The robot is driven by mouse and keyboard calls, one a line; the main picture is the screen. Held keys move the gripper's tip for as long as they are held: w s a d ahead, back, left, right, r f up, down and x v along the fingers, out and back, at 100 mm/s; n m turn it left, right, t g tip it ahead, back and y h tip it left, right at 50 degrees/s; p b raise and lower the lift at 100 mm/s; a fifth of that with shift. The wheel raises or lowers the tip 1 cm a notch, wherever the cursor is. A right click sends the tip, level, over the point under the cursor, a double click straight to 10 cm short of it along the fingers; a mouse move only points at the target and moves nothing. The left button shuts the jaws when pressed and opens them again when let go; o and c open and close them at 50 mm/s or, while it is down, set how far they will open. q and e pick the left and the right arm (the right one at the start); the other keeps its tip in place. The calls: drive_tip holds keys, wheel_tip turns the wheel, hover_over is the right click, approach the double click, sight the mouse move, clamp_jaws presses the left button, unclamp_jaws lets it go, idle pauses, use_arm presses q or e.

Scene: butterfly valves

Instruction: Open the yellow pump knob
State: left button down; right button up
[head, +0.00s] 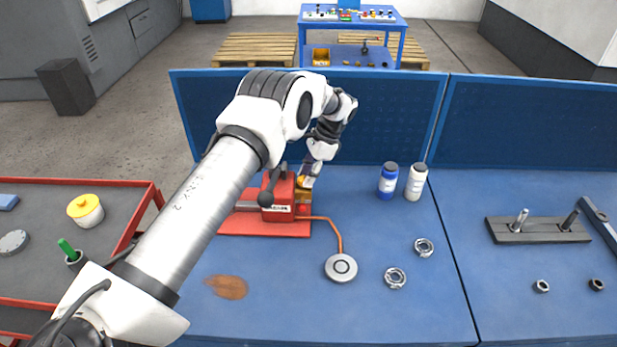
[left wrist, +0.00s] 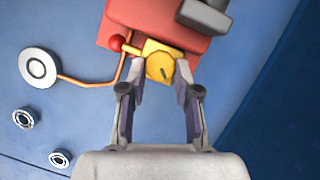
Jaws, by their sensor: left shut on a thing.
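The red pump (head: 276,205) stands on the blue workbench, with a black lever on top and an orange hose to a round grey disc (head: 341,267). The pump also shows at the top of the left wrist view (left wrist: 190,45). Its yellow knob (left wrist: 159,68) is a round disc with a dark slot mark. In the head view the knob (head: 302,182) is partly hidden by my gripper. My left gripper (left wrist: 160,72) is shut on the yellow knob, one finger on each side. In the head view the left gripper (head: 309,175) reaches the pump from behind. My right gripper is in neither view.
A blue bottle (head: 387,183) and a white bottle (head: 416,183) stand right of the pump. Metal rings (head: 395,278) lie near the disc. A red cart (head: 110,215) with a yellow-lidded jar (head: 86,210) is at left. The bench front is mostly clear.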

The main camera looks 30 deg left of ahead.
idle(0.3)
use_arm(q)
drive_tip(key=c, duration=0.9)
unclamp_jaws()
drive_tip(key=shift+a, duration=0.1)
drive_tip(key=shift+o, duration=0.3)
drive_tip(key=shift+s, duration=0.15)
drive_tip(key=v, duration=1.2)
drive_tip(key=shift+a, duration=0.1)
